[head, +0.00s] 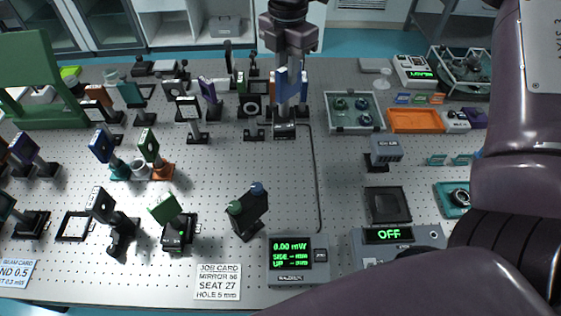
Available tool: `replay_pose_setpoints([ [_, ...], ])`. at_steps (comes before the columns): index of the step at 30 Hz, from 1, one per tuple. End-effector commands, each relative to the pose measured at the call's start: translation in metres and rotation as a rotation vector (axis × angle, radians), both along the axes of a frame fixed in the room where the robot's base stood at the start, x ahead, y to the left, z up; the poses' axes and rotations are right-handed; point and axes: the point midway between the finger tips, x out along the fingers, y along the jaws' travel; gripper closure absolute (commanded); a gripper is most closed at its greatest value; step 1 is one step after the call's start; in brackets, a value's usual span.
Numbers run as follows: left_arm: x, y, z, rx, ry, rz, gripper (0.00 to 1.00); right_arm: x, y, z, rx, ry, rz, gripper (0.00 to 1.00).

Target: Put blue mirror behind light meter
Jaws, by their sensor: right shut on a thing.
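My right gripper (288,62) hangs down at the top middle, shut on a blue mirror (282,82). The mirror is upright, and the gripper partly hides it. Below it is a small dark block (284,131) on the table, joined by a cable to the light meter. I cannot tell whether the mirror's foot touches the table. The light meter (298,262) is a grey box at the front edge with a green 0.00 mW readout. My left gripper is not in view.
The perforated table (330,215) is bare around the cable. Mounted optics crowd the left and the back. A box reading OFF (390,236), a glass-knob tray (355,112) and an orange tray (416,120) are to the right.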

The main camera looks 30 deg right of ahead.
Motion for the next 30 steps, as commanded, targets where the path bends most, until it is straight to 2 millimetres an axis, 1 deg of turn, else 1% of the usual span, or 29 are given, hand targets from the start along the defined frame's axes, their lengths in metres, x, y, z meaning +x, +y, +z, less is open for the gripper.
replay_pose_setpoints([
  [5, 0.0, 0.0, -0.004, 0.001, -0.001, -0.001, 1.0, -0.001, 0.0, -0.035, 0.004, 0.007, -0.002, 1.0],
  [12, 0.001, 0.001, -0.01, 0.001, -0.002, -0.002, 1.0, -0.002, 0.0, -0.098, 0.004, 0.007, -0.003, 1.0],
  [15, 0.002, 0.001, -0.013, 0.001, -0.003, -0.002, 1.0, -0.002, 0.0, -0.122, 0.003, 0.005, -0.003, 1.0],
  [18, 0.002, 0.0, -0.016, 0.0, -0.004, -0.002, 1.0, -0.001, 0.0, -0.142, 0.003, 0.004, -0.003, 1.0],
  [21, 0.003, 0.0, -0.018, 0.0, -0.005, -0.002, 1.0, 0.0, 0.0, -0.154, 0.002, 0.002, -0.003, 1.0],
  [26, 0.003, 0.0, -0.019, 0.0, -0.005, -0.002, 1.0, 0.0, 0.0, -0.165, 0.001, 0.0, -0.002, 1.0],
  [30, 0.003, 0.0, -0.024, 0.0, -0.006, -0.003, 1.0, -0.001, 0.0, -0.186, 0.002, 0.004, -0.002, 1.0],
])
